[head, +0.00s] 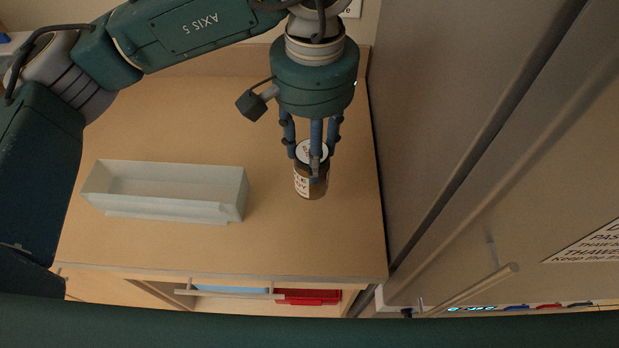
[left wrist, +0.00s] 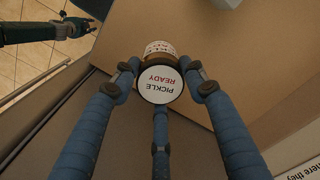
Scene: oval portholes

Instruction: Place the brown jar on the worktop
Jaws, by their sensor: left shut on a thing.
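The brown jar (head: 312,186) has a white lid and a white label. In the head view it is upright over the right part of the tan worktop (head: 190,120). My left gripper (head: 315,152) points down from above with its blue fingers closed around the jar's top. I cannot tell whether the jar's base touches the worktop. My right gripper is not clearly in the head view; a green arm part shows at the top left of the left wrist view.
A long whitish open bin (head: 165,190) stands on the worktop left of the jar. A tall grey cabinet (head: 480,130) with a bar handle borders the worktop on the right. Below the front edge, an open drawer or shelf holds blue and red items (head: 307,296). The worktop around the jar is clear.

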